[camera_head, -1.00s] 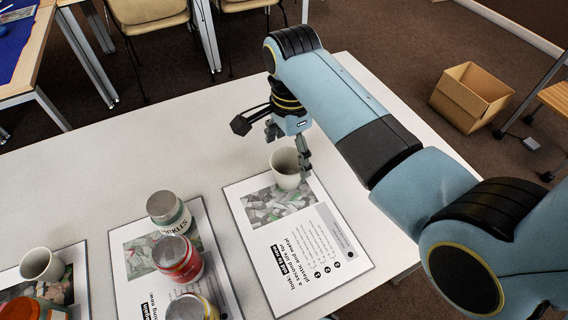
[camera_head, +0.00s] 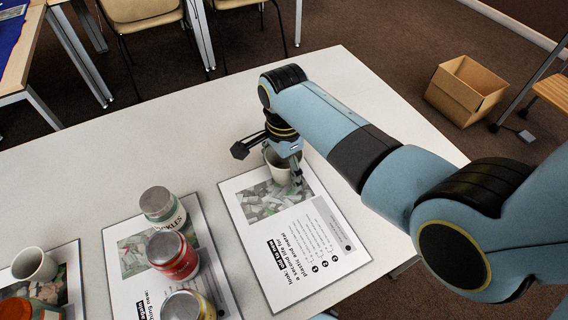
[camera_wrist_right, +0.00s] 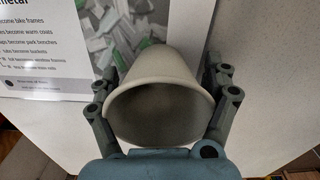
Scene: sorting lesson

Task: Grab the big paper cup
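A pale paper cup (camera_head: 275,170) stands upright on the top part of the right-hand poster sheet, partly hidden by my right gripper (camera_head: 283,172). In the right wrist view the cup (camera_wrist_right: 160,85) sits between the two fingers, its wide rim towards the camera. The fingers of my right gripper (camera_wrist_right: 160,72) are spread, one on each side of the cup, very close to its wall; firm contact does not show. A second pale cup (camera_head: 34,265) stands on the left sheet. My left gripper is not in view.
On the middle sheet (camera_head: 135,290) stand a green-labelled can (camera_head: 163,208), a red can (camera_head: 174,256) and a yellowish can (camera_head: 188,306). An orange-topped container (camera_head: 25,309) is at the lower left. The white table (camera_head: 120,165) is clear behind the sheets. A cardboard box (camera_head: 466,90) is on the floor.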

